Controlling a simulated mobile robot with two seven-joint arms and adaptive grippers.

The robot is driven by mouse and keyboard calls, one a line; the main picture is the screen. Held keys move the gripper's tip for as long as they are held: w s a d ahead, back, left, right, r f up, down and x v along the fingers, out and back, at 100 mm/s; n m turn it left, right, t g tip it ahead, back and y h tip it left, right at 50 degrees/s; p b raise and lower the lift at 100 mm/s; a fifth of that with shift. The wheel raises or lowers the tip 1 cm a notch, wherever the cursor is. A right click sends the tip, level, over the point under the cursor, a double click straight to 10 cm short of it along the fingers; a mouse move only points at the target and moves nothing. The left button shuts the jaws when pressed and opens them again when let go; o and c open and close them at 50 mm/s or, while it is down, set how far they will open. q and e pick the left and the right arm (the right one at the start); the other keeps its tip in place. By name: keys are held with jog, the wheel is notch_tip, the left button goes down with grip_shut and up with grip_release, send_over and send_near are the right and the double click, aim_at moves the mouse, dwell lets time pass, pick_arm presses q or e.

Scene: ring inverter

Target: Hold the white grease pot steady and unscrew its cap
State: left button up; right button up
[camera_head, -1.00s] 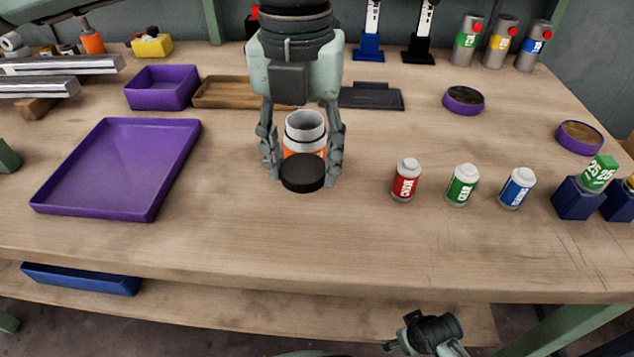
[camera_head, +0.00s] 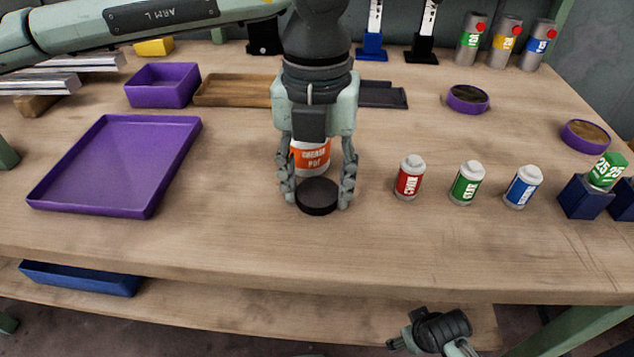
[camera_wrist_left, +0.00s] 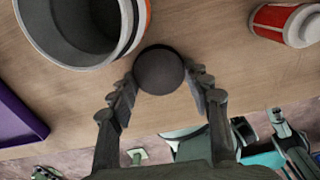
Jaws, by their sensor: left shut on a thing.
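The white grease pot (camera_head: 312,158) with its orange label stands upright on the bench. In the left wrist view the pot (camera_wrist_left: 85,30) is open at the top, with a dark inside. My left gripper (camera_head: 318,190) points down in front of the pot, its fingers on both sides of the round black cap (camera_head: 317,197). The cap (camera_wrist_left: 159,70) is apart from the pot, at or just above the bench top; I cannot tell which. My right gripper (camera_head: 428,332) is low, beyond the bench's front edge, and its fingers are unclear.
Red (camera_head: 410,177), green (camera_head: 467,183) and blue (camera_head: 523,187) labelled bottles stand to the right. A purple tray (camera_head: 115,165) lies to the left. A wooden tray (camera_head: 230,90) is behind. The bench front is clear.

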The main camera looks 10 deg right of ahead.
pick_arm(q)
jog(key=o, duration=1.3)
jog(key=shift+r, duration=0.1)
